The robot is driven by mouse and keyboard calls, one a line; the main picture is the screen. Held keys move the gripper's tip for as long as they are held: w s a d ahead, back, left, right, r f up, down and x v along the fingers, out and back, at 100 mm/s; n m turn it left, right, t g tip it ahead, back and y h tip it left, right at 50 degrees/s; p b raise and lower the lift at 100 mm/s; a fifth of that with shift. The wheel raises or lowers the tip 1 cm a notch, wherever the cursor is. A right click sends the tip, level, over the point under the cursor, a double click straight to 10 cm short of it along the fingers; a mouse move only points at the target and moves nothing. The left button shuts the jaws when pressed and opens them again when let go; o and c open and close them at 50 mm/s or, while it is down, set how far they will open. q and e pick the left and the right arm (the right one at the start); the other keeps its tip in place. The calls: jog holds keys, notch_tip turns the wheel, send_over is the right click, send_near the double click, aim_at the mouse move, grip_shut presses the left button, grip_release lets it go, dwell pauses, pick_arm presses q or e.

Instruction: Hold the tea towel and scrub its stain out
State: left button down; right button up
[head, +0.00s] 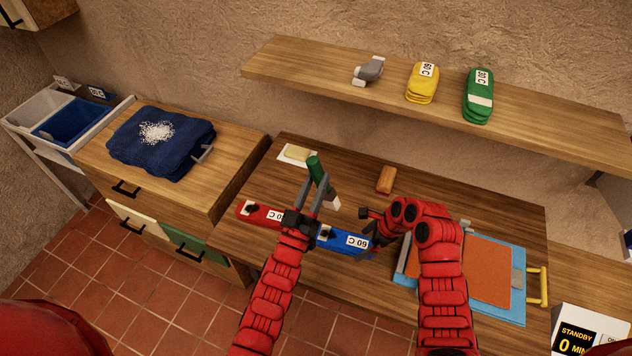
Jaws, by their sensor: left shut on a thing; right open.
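My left gripper (314,196) is shut on a green item with a pale end (317,170), possibly a brush, above the middle table. A red piece (262,214) and a blue piece (345,240), each with a "60 C" label and a dark spot, lie near the table's front edge; my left gripper hides the area between them. My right gripper (372,228) is open at the blue piece's right end; contact is unclear. A folded dark blue cloth (180,150) with a white speckled patch (157,132) lies on the left cabinet. I cannot tell which cloth is the tea towel.
A pale block (297,153) on a white sheet and a brown block (386,179) lie at the table's back. An orange sheet (480,270) lies on a blue board at right. Yellow (422,83) and green (479,95) folded items sit on the shelf. Bins (70,122) stand far left.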

jog(key=shift+f, duration=0.1)
dwell(0.3)
jog(key=shift+x, duration=0.8)
grip_shut()
dwell(0.3)
dwell(0.4)
pick_arm(q)
notch_tip(320, 180, down, 7)
jog(key=shift+f, duration=0.15)
pick_arm(e)
jog(key=shift+f, duration=0.1)
dwell(0.4)
pick_arm(q)
jog(key=shift+f, duration=0.1)
